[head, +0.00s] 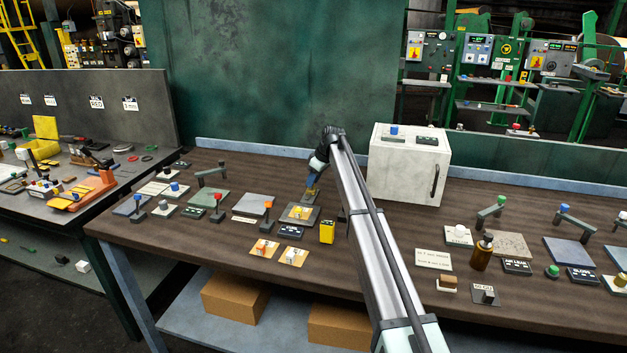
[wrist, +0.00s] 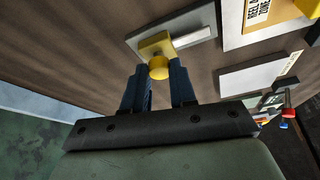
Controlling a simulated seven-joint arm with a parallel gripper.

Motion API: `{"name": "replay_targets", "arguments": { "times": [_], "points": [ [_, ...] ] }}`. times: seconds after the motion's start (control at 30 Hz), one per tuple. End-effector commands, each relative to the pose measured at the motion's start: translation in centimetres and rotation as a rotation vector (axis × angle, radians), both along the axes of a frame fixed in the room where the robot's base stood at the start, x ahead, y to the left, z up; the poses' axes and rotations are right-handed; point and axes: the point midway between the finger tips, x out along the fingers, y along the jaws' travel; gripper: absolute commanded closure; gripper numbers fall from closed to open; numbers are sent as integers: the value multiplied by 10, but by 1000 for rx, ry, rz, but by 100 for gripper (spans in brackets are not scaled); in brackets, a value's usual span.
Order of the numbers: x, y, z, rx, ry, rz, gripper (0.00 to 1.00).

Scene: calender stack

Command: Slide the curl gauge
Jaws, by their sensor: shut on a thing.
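A yellow slider block with a round yellow knob (wrist: 158,68) sits on a pale plate with a grey strip (wrist: 195,36) in the wrist view. I take this to be the curl gauge, though no name on it can be read. My gripper (wrist: 160,84) has its two blue fingers on either side of the knob and is shut on it.
A yellow block (head: 327,232) stands close in front. A white cabinet (head: 408,165) stands behind to the right. Small levers, including a red-knobbed one (head: 217,199) and an orange-knobbed one (head: 267,207), rise to the left. Bare bench (head: 370,262) shows in front.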

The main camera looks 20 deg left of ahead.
Motion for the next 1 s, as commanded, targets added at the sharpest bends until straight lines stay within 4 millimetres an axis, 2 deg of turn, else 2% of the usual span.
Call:
{"name": "replay_targets", "arguments": {
  "times": [0.17,0.4,0.47,0.77,0.8,1.0],
  "points": [
    [-11,-1,0,0,0,0,100],
    [-56,-2,-1,0,0,0,100],
    [-64,-1,-1,0,0,0,100],
    [-67,0,-1,-1,5,2,100],
    [-67,0,-1,0,6,2,71],
    [-66,0,-1,-1,4,2,52]
  ]
}}
